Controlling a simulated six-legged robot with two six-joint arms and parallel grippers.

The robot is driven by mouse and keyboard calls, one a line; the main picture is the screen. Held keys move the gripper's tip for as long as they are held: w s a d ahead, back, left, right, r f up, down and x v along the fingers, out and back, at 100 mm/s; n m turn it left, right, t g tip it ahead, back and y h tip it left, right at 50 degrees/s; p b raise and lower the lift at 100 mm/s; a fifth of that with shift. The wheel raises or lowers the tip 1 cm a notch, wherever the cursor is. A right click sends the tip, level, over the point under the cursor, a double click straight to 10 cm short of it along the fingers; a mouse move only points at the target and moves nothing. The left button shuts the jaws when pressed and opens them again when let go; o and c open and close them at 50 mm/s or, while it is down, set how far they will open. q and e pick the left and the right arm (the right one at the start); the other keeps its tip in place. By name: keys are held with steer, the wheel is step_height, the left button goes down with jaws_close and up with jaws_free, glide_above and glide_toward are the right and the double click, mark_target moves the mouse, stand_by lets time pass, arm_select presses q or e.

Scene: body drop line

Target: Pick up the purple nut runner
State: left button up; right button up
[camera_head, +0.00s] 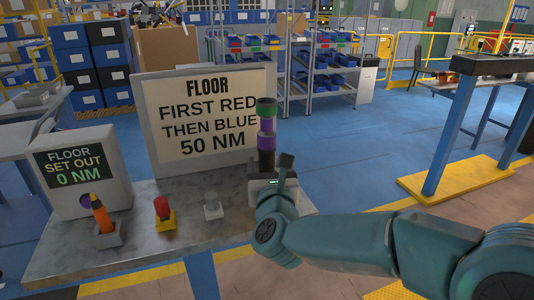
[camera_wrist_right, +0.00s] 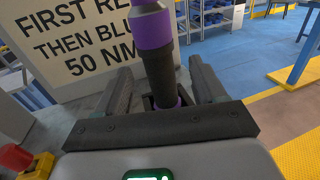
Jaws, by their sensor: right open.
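The purple nut runner (camera_head: 266,142) stands upright at the right end of the grey table (camera_head: 180,262). It is dark with purple bands and a green part near its top. In the right wrist view the nut runner (camera_wrist_right: 153,32) rises between the two fingers, with a gap on each side. My right gripper (camera_head: 274,172) is open around its lower part; the jaws also show in the right wrist view (camera_wrist_right: 160,88). The gripper hides the foot of the nut runner in the head view. My left gripper is out of view.
An orange and purple tool (camera_head: 101,214) stands in a holder at left. A red button on a yellow base (camera_head: 164,217) and a small grey piece (camera_head: 212,209) are on the table. A large sign (camera_head: 207,120) stands behind; a smaller sign (camera_head: 88,165) stands left.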

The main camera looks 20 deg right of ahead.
mark_target(266, 153)
steer(key=shift+w+d, duration=0.2)
steer(key=shift+w, duration=0.2)
steer(key=shift+w+f, duration=0.1)
steer(key=shift+w, duration=0.25)
steer(key=p+x, duration=0.1)
steer(key=x, duration=0.2)
steer(key=p+x, duration=0.1)
steer(key=shift+w+f+p, duration=0.25)
steer(key=shift+w+p, duration=0.1)
steer(key=shift+w, duration=0.05)
steer(key=shift+w+f, duration=0.1)
steer(key=shift+w, duration=0.1)
steer(key=shift+s, duration=0.1)
jaws_close()
